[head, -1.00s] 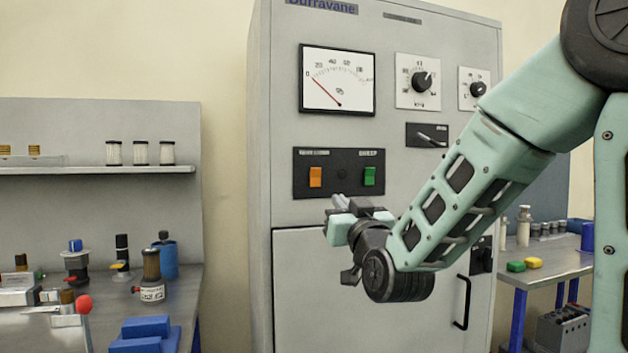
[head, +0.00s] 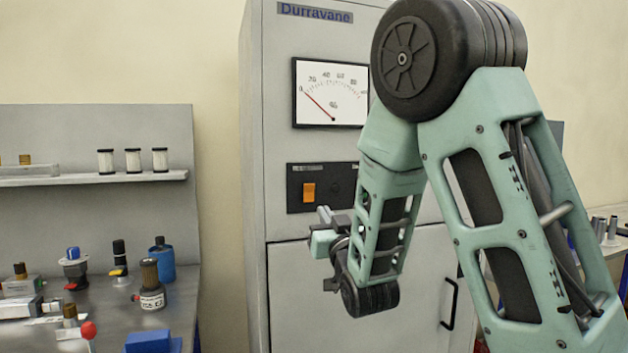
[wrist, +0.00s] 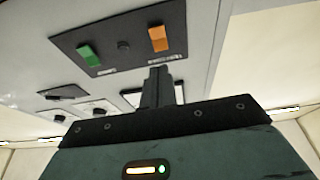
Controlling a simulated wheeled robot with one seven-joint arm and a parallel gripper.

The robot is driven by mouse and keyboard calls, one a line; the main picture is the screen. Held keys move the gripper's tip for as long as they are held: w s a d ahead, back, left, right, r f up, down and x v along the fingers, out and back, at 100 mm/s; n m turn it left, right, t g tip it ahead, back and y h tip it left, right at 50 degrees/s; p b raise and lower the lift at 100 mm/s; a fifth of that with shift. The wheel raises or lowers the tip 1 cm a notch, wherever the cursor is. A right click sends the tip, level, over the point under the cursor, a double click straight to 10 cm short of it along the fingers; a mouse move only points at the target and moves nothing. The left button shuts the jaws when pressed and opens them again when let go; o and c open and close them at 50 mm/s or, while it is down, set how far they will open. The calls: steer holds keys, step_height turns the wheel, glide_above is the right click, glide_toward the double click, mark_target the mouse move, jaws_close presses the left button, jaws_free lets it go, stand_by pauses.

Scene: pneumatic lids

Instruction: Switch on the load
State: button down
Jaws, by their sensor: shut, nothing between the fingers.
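A dark switch panel (head: 294,187) sits on the front of the grey Durravane cabinet (head: 255,140). It bears an orange rocker switch (head: 308,192); the wrist view shows this switch (wrist: 158,38) too, with a green rocker switch (wrist: 88,54) at the panel's other end. The labels are too small to read. My gripper (head: 323,213) is shut and empty, just below and right of the orange switch in the head view. In the wrist view its fingers (wrist: 157,74) point towards the panel, nearer the orange switch; contact is not visible.
A dial gauge (head: 331,92) above the panel has its needle near zero. Knobs (wrist: 98,108) and a lever (wrist: 62,93) show in the wrist view. A cluttered bench (head: 105,300) stands left of the cabinet. A vertical handle (head: 450,303) juts from the cabinet door.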

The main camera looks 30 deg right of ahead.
mark_target(310, 188)
steer(key=shift+w+d+r+p, duration=0.2)
steer(key=shift+r+p, duration=0.1)
steer(key=shift+p, duration=1.9)
steer(key=p+x, duration=0.3)
steer(key=x, duration=0.4)
steer(key=shift+w, duration=0.3)
steer(key=shift+w+d, duration=0.2)
steer(key=shift+w, duration=0.4)
steer(key=shift+r+p, duration=0.1)
steer(key=shift+p, duration=0.2)
steer(key=shift+w+d+r+g+y+p, duration=0.1)
steer(key=shift+w+r+g+y+p, duration=0.15)
steer(key=shift+r+g+p, duration=0.3)
steer(key=shift+s+f+t, duration=0.1)
steer(key=shift+f+t, duration=0.15)
steer(key=shift+f, duration=0.05)
